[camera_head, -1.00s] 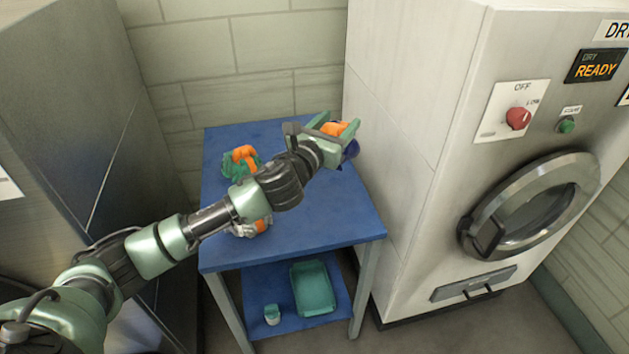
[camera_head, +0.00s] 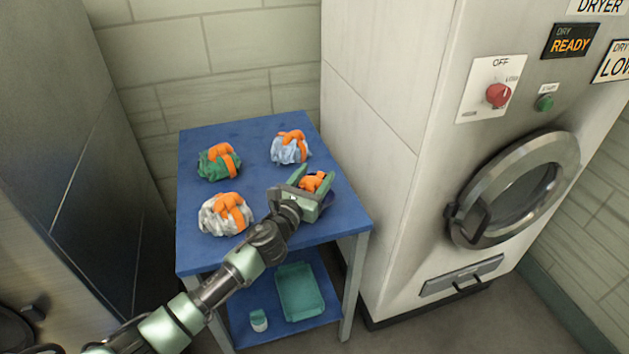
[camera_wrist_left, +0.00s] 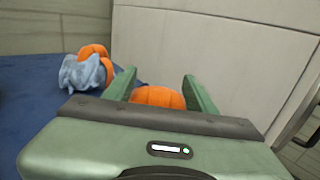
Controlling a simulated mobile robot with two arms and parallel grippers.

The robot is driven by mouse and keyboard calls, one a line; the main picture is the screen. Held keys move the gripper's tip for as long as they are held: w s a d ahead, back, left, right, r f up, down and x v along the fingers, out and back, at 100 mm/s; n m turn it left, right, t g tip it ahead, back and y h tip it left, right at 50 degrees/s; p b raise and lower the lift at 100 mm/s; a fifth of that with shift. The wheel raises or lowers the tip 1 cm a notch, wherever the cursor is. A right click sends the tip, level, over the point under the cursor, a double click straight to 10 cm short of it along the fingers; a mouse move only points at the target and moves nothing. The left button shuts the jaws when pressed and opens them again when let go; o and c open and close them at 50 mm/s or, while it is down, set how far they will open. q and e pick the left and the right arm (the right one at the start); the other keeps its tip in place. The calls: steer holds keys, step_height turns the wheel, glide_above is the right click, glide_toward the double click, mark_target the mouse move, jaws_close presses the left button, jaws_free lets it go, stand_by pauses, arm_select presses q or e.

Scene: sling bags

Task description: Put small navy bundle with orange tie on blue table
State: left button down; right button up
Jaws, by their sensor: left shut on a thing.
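The navy bundle with its orange tie (camera_head: 313,182) is between the fingers of my left gripper (camera_head: 311,183), which is shut on it. Only a little navy cloth shows beside the fingers; the rest is hidden. The bundle is over the right part of the blue table (camera_head: 262,233). I cannot tell whether it touches the top. In the left wrist view the orange tie (camera_wrist_left: 158,97) shows between the two fingers. My right gripper is not in view.
On the table are a green bundle (camera_head: 211,169), a light blue bundle (camera_head: 284,152) and a white bundle (camera_head: 212,219), all with orange ties. The dryer (camera_head: 390,130) stands close on the right. A teal tray (camera_head: 300,292) and a small tub (camera_head: 258,320) are on the lower shelf.

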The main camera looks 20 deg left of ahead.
arm_select(q)
steer(key=shift+r, duration=0.1)
steer(key=shift+c, duration=2.4)
jaws_free()
steer(key=shift+f, duration=0.2)
steer(key=shift+r, duration=0.25)
steer(key=s, duration=0.4)
steer(key=s+a, duration=0.1)
steer(key=s, duration=0.7)
steer(key=shift+a+f, duration=0.1)
steer(key=shift+a, duration=0.3)
